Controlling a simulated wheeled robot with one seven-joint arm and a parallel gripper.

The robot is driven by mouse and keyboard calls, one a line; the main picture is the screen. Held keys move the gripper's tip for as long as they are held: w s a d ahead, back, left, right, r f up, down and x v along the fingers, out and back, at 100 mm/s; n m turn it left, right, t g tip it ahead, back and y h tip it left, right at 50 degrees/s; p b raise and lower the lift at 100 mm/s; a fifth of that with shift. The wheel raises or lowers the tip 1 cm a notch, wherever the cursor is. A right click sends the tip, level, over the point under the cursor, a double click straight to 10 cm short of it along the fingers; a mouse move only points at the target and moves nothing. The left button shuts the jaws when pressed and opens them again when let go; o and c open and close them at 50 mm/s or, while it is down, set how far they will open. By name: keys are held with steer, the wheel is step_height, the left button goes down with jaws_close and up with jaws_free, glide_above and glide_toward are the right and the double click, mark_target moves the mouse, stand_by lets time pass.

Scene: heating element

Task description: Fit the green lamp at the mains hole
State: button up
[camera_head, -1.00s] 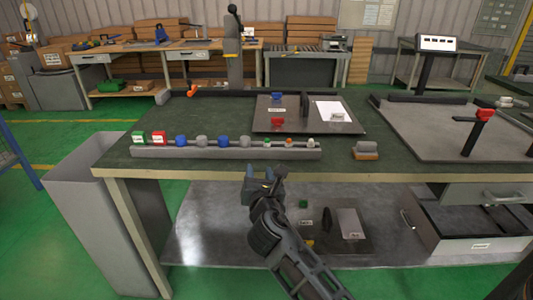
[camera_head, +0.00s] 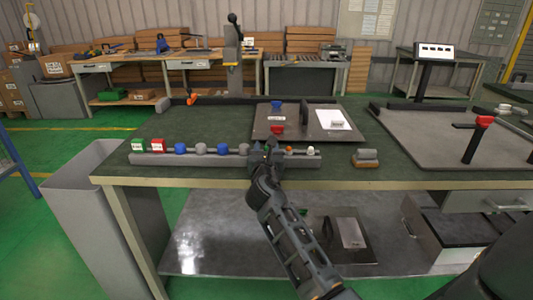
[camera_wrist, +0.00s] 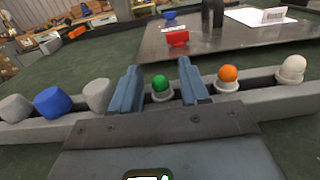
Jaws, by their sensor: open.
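The green lamp (camera_wrist: 160,84) sits in the grey rack (camera_wrist: 268,105) at the front of the bench, a small green dome on a pale collar. My gripper (camera_wrist: 160,88) is open, with one blue finger on each side of the lamp in the wrist view. I cannot tell whether either finger touches it. I cannot make out the mains hole.
An orange lamp (camera_wrist: 228,74) and a white lamp (camera_wrist: 292,67) sit right of the green one. Grey and blue knobs (camera_wrist: 52,102) stand to its left. A black upright handle (camera_head: 305,117) rises from the plate. A grey-and-orange block (camera_head: 366,158) lies at right.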

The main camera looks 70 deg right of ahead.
steer(key=shift+c, duration=0.3)
jaws_close()
stand_by(0.3)
